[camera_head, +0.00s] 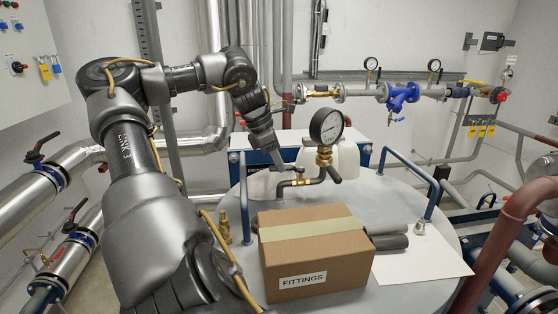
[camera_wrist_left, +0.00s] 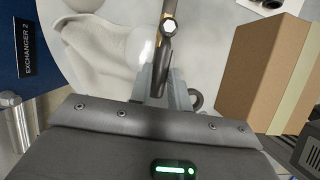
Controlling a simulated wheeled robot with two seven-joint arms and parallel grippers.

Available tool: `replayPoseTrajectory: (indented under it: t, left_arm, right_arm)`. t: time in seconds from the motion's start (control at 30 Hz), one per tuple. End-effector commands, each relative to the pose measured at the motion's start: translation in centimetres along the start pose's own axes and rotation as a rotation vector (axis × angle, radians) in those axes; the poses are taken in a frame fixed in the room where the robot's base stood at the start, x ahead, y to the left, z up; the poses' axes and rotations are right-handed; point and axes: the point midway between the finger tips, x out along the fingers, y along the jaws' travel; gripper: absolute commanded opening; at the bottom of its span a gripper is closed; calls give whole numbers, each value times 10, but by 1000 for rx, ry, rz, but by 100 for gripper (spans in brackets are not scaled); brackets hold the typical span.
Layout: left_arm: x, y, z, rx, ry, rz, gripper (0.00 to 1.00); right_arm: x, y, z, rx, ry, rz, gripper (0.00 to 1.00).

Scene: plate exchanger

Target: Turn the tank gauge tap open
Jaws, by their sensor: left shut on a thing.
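The tank gauge (camera_head: 326,126) has a round white dial and stands upright on a brass fitting above the tank top. Below and left of it, a small brass tap (camera_head: 300,183) sits on the dark pipe. My left gripper (camera_head: 285,168) reaches down to this tap from the upper left. In the left wrist view, the dark tap lever (camera_wrist_left: 163,70) runs down from a bright nut and lies between the fingers of my left gripper (camera_wrist_left: 164,90), which is shut on it. The lever's lower end is partly hidden by the gripper. My right gripper is not in view.
A cardboard box (camera_head: 315,250) labelled FITTINGS stands on the grey tank top (camera_head: 440,240), in front of the gauge. Blue rails (camera_head: 409,180) rise on both sides. A brass fitting (camera_head: 224,227) stands left of the box.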

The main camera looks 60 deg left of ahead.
Motion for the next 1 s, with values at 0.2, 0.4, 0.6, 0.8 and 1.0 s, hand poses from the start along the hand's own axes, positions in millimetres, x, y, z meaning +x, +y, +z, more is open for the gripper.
replayPoseTrajectory:
  t: [0.2, 0.4, 0.6, 0.8, 1.0]
  left_arm:
    - [-2, 1, 2, 1, -4, 7, 35]
    - [-1, 1, 2, 1, -2, 4, 41]
    - [-5, 1, 1, 0, -1, 4, 41]
    - [-37, 2, 0, -2, 0, 9, 41]
    - [-77, 2, 1, -2, 0, 9, 41]
  right_arm:
    - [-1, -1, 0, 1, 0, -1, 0]
    - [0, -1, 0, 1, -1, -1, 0]
    - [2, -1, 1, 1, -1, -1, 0]
    - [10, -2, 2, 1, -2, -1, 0]
    - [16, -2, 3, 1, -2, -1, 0]
